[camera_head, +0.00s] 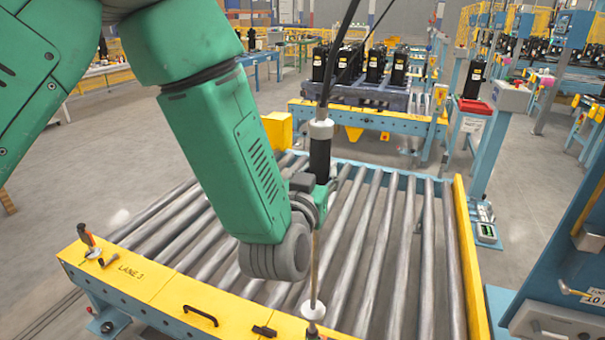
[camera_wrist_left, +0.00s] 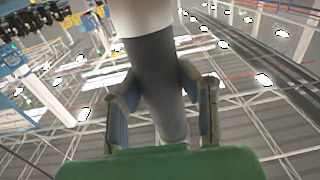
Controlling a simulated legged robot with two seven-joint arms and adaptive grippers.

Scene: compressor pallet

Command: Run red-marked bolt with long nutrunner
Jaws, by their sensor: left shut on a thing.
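My left gripper (camera_head: 322,188) is shut on the long nutrunner (camera_head: 320,155), around its dark body. The nutrunner hangs nearly upright over the rollers, with a white collar at its top and a cable running up. Its long thin shaft reaches down to a white round piece near the yellow front rail. In the left wrist view the gripper's two fingers (camera_wrist_left: 165,95) are on either side of the dark nutrunner body (camera_wrist_left: 157,75). I see no red-marked bolt; what is below the shaft's tip is cut off. My right gripper is out of view.
A roller conveyor (camera_head: 375,260) with yellow front rail (camera_head: 175,297) lies below the tool. An orange-handled tool (camera_head: 87,238) stands on the rail. Behind, black compressors (camera_head: 375,66) stand on a pallet. A blue post (camera_head: 487,150) and red bin (camera_head: 477,106) are at right.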

